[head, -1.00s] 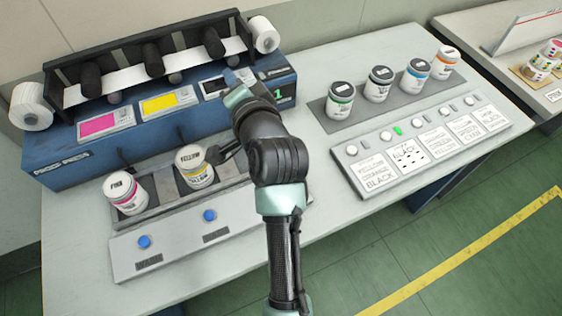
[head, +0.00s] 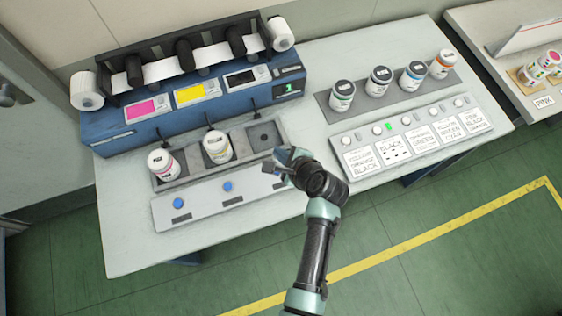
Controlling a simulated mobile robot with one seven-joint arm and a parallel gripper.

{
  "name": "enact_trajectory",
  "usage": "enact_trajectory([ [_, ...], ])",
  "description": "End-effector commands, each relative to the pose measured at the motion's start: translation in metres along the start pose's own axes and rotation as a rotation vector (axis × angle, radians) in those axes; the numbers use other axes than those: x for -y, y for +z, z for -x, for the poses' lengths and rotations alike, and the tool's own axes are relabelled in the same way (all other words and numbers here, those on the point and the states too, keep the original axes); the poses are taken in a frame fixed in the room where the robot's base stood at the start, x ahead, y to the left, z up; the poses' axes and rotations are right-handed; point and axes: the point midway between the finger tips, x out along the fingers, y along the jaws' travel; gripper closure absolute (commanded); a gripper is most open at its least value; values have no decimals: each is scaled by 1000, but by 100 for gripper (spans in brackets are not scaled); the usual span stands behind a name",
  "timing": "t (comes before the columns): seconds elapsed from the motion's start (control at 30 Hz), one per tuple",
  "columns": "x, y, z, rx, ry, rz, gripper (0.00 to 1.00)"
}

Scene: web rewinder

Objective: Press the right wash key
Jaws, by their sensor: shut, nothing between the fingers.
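The wash panel (head: 207,207) is a light grey sloped strip along the front of the jar tray. Two blue round wash keys show on it, the left one (head: 179,203) and the middle one (head: 228,186). My gripper (head: 277,161) is shut and empty, over or close to that right end. I cannot tell whether it touches the panel.
The blue press (head: 110,125) stands behind the tray, with pink, yellow and black screens. A button panel (head: 420,137) and several jars stand at right.

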Motion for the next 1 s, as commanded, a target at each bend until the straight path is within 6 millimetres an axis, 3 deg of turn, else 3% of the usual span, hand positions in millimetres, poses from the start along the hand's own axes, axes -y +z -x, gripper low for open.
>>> enact_trajectory([
  [0.57, -6, -5, -7, 0, 2, -5, 100],
  [1.0, -35, -34, -46, -2, 2, -4, 100],
])
